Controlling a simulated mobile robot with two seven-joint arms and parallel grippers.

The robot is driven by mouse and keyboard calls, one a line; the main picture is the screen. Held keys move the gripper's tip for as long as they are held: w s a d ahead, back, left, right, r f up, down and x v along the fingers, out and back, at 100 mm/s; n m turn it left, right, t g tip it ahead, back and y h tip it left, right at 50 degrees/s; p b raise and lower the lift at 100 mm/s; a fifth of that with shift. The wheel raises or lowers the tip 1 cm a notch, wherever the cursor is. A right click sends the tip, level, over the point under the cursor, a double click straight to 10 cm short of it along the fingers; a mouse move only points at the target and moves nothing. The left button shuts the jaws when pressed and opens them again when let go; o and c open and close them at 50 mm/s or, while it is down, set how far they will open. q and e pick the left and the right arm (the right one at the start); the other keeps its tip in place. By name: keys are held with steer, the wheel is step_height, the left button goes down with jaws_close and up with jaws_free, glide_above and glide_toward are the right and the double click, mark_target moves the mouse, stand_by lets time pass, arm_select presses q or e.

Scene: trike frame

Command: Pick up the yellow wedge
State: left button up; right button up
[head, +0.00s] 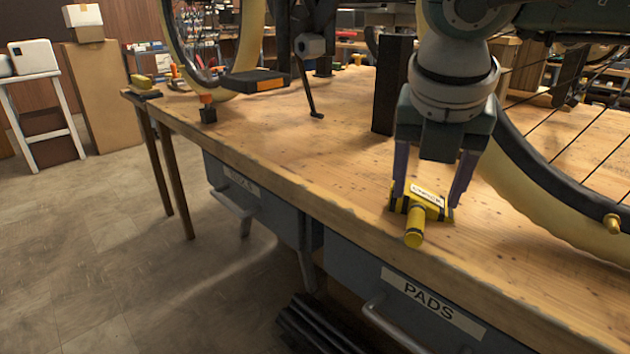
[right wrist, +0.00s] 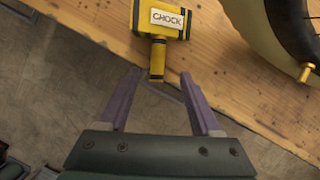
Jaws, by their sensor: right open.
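The yellow wedge (head: 424,202) lies on the wooden workbench near its front edge, with a white label and a round yellow-and-black handle (head: 414,226) pointing toward the front edge. It also shows in the right wrist view (right wrist: 160,20), where the label reads CHOCK and the handle points toward my fingers. My right gripper (head: 428,203) is open, with its two purple fingers pointing down at the wedge in the head view. In the right wrist view the fingertips (right wrist: 160,72) are apart, either side of the handle's end, with nothing held. My left gripper is not in view.
The wooden bench (head: 300,150) has drawers below, one labelled PADS (head: 430,303). A wheel (head: 560,190) stands right of my right gripper, and a dark upright block (head: 392,85) stands behind it. Bare bench top lies left of the wedge.

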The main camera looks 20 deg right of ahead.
mark_target(417, 216)
steer(key=shift+w+d+f, duration=0.1)
steer(key=shift+d+f, duration=0.05)
steer(key=shift+f, duration=0.5)
steer(key=x, duration=0.2)
steer(key=b+x, duration=0.1)
steer(key=x, duration=0.2)
steer(key=shift+w+d+f, duration=0.15)
steer(key=shift+w+f, duration=0.05)
steer(key=shift+w, duration=0.25)
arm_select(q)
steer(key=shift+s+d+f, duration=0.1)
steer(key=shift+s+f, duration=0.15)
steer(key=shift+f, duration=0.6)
arm_select(e)
steer(key=shift+c, duration=0.2)
jaws_close()
